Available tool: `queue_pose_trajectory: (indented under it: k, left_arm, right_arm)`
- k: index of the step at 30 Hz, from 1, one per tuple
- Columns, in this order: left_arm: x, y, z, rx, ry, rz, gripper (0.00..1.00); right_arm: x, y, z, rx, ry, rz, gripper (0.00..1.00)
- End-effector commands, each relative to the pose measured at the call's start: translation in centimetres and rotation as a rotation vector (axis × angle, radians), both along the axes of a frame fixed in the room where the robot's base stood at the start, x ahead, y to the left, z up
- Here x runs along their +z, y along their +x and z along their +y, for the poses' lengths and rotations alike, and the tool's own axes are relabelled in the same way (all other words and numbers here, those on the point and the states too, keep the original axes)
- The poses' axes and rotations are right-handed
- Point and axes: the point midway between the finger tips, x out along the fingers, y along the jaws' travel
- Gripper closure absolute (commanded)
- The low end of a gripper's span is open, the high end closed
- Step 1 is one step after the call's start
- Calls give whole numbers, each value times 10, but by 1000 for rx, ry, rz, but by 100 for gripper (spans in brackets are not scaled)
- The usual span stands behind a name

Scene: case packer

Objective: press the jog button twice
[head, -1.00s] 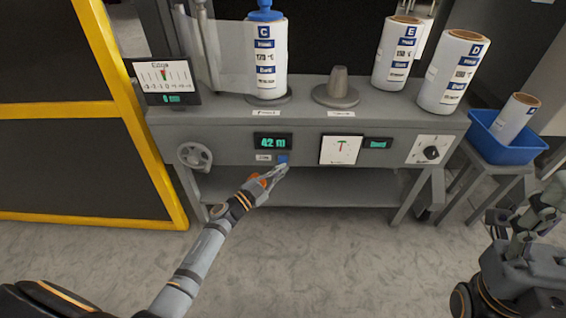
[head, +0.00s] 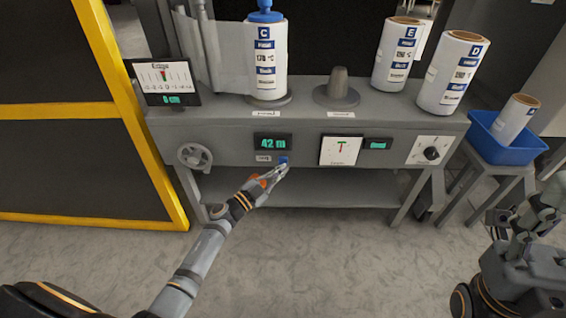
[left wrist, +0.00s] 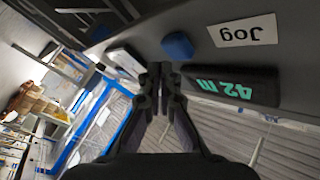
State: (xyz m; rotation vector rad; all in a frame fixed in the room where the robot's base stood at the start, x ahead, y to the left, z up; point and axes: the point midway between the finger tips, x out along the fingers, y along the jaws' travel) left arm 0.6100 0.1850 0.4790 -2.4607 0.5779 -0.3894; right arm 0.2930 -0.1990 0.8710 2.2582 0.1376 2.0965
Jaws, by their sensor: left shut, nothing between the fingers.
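The blue jog button (head: 283,160) sits on the grey machine front, below the green "42 m" display (head: 272,142) and right of its small label (head: 263,158). In the left wrist view the button (left wrist: 177,46) is beside the "Jog" label (left wrist: 245,30). My left gripper (head: 282,169) is shut and empty, its tips just below the button in the head view. In the left wrist view its fingertips (left wrist: 160,68) show close to the button; I cannot tell whether they touch. My right gripper (head: 498,217) is at the right edge, its jaws unclear.
The machine front also carries a handwheel (head: 195,156), a white gauge panel (head: 341,150) and a rotary knob (head: 431,153). Film rolls (head: 454,75) stand on the machine top. A blue bin (head: 508,143) is on a stand at the right. The floor in front is clear.

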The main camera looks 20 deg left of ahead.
Motion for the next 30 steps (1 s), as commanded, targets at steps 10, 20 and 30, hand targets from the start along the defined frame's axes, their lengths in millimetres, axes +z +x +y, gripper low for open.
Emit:
queue_pose_trajectory:
  k: [10, 20, 30]
  left_arm:
    - [0, 0, 0, 0, 0, 0, 100]
    - [1, 8, 2, 0, 0, 0, 100]
    - [0, 9, 2, 0, 0, 0, 100]
  right_arm:
    - [0, 0, 0, 0, 0, 0, 42]
    - [3, 0, 0, 0, 0, 0, 42]
    - [2, 0, 0, 0, 0, 1, 42]
